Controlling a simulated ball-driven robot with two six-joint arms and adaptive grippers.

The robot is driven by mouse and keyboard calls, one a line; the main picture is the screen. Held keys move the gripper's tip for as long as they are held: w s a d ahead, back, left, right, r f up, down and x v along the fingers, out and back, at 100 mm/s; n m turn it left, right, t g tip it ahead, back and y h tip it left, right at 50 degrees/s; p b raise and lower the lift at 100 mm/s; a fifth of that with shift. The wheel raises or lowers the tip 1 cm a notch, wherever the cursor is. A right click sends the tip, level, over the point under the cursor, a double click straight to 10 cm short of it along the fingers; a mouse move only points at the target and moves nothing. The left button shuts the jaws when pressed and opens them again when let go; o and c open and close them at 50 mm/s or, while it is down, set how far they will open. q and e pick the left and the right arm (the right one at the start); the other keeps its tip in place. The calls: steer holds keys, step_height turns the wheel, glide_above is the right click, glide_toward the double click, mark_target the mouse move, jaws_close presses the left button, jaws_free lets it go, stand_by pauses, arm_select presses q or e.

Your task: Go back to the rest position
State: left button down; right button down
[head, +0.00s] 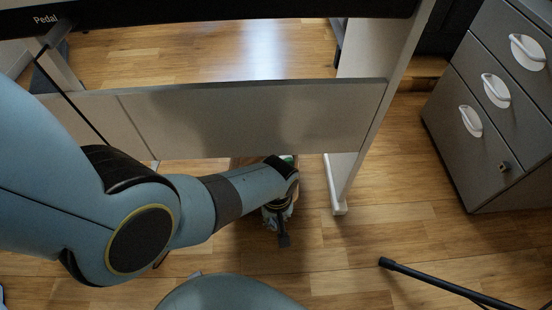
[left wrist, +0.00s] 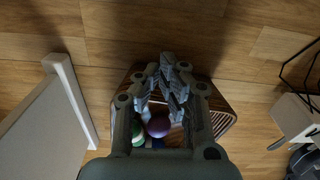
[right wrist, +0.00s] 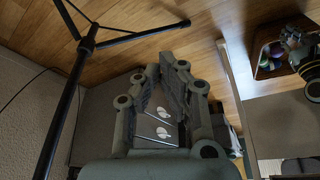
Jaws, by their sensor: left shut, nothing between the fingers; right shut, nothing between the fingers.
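My left arm reaches across the head view, and its gripper (head: 280,222) hangs below the piano's panel. In the left wrist view the left gripper's fingers (left wrist: 172,75) are together with nothing between them. They are over a slatted wooden bin (left wrist: 221,118) holding a purple ball (left wrist: 158,126) and a green and white item (left wrist: 137,135), partly hidden by the fingers. My right gripper is outside the head view. In the right wrist view its fingers (right wrist: 172,72) are together and empty, in front of a grey drawer cabinet.
The piano's grey panel (head: 245,120) and white leg (head: 337,185) stand close to my left arm. A grey drawer cabinet (head: 490,110) stands at the right. A black stand leg (head: 440,282) lies low across the floor at front right. Wooden floor between them is clear.

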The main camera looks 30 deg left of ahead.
arm_select(q)
steer(key=shift+r, duration=0.6)
arm_select(e)
steer(key=shift+s+r+g, duration=0.5)
steer(key=shift+r, duration=0.05)
